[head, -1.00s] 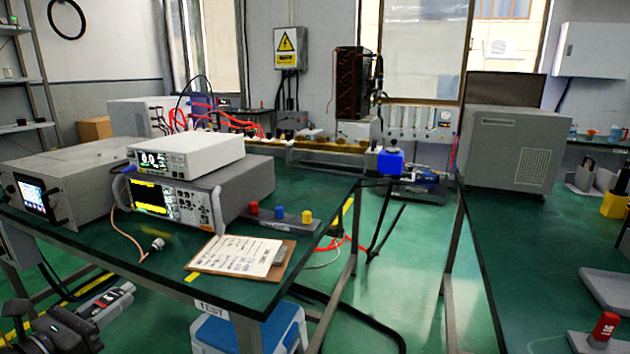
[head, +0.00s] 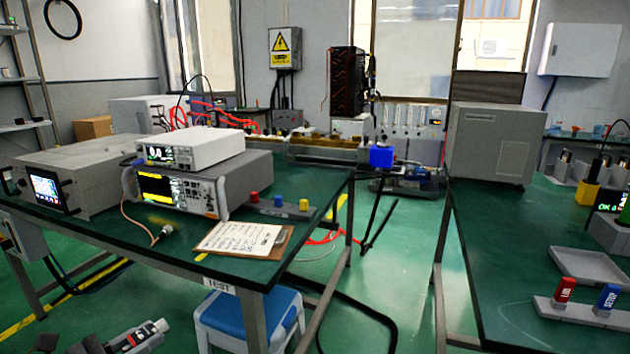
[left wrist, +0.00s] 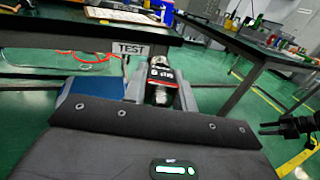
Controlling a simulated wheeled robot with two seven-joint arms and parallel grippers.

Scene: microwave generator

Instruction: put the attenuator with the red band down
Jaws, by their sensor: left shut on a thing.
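The attenuator (head: 140,336), a grey body with a dark label and a silver connector end, shows at the lower left of the head view. In the left wrist view the attenuator (left wrist: 161,82) has a dark label edged with a red band. My left gripper (head: 108,346) is shut on it and holds it in the air, in front of and below the near table's edge. The gripper's fingers are partly cut off by the head frame.
The near green table (head: 95,226) carries stacked instruments (head: 180,190), a clipboard (head: 243,240) and a grey strip (head: 280,209) with red, blue and yellow pieces. A blue-topped stool (head: 250,310) stands below. The right table (head: 500,270) has a grey tray (head: 590,268) and a free front-left area.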

